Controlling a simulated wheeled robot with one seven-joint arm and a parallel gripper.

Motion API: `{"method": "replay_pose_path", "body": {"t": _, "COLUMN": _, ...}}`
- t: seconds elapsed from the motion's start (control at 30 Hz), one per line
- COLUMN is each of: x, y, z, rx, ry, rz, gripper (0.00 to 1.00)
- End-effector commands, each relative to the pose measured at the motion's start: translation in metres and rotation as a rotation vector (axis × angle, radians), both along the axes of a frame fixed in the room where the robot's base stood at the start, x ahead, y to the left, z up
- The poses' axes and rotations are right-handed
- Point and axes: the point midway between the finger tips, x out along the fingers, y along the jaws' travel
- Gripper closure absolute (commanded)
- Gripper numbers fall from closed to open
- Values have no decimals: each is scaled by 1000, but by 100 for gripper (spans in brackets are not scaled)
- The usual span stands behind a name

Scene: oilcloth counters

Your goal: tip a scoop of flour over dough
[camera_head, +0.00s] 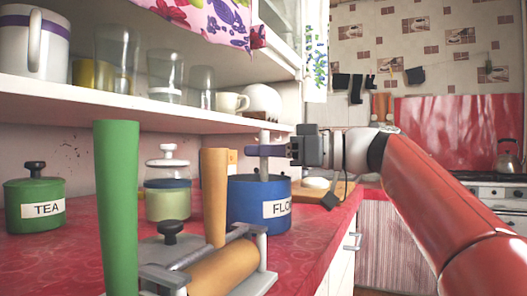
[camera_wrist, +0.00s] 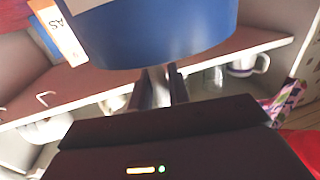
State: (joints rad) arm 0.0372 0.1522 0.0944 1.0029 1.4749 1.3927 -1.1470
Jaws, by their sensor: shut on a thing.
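The blue flour canister (camera_head: 250,213) stands on the red counter, its label partly reading "FLO". A pale upright handle (camera_head: 264,167), apparently the scoop's, rises from the canister's top; the scoop's bowl is hidden. My gripper (camera_head: 265,150) reaches in from the right above the canister and is shut on this handle. In the wrist view the blue canister (camera_wrist: 165,35) fills the top, and the handle (camera_wrist: 158,84) shows between the fingers. A pale round lump, likely the dough (camera_head: 315,183), lies on a wooden board (camera_head: 340,190) right of the canister.
A rolling pin (camera_head: 222,268) on a stand, a tall green cylinder (camera_head: 117,210) and an orange one (camera_head: 215,195) stand in front. A green TEA tin (camera_head: 35,205) and a lidded glass jar (camera_head: 168,203) are left. A shelf (camera_head: 120,93) with glasses hangs above.

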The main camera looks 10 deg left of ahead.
Motion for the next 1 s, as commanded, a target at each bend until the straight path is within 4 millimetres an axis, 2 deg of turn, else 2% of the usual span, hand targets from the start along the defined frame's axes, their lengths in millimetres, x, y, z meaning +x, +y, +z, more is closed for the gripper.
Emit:
{"method": "replay_pose_path", "body": {"t": 0.8, "x": 0, "y": 0, "z": 82, "rx": 0, "ry": 0, "rz": 0, "gripper": 100}}
{"method": "replay_pose_path", "body": {"t": 1.0, "x": 0, "y": 0, "z": 84, "rx": 0, "ry": 1, "rz": 0, "gripper": 100}}
